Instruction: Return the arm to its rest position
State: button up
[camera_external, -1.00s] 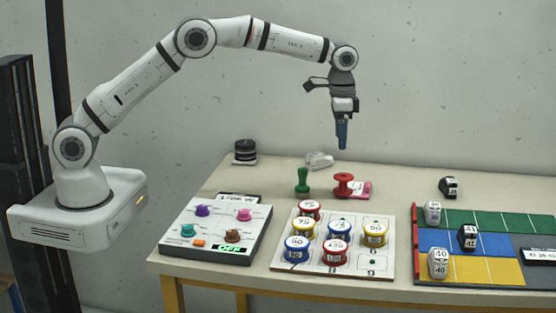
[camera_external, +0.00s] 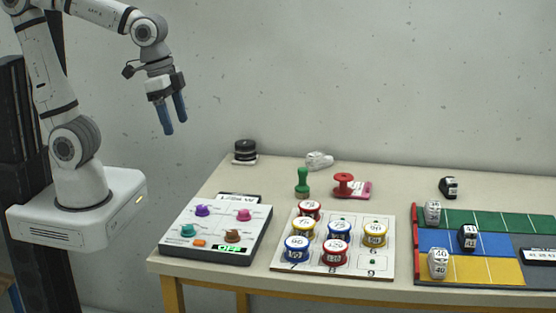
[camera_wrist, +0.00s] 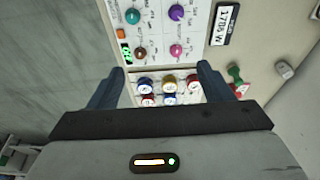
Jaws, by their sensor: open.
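My gripper (camera_external: 173,115) hangs in the air at the upper left, above and behind the left end of the table, well clear of everything on it. Its two blue fingers are apart with nothing between them. In the wrist view my gripper (camera_wrist: 160,88) also shows its fingers spread, with the spool board seen far beyond them.
The air around my gripper is free.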

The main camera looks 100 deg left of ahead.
jog(key=s, duration=0.1)
jog(key=s+f, duration=0.1)
jog(key=s+d+f, duration=0.1)
jog(key=s, duration=0.1)
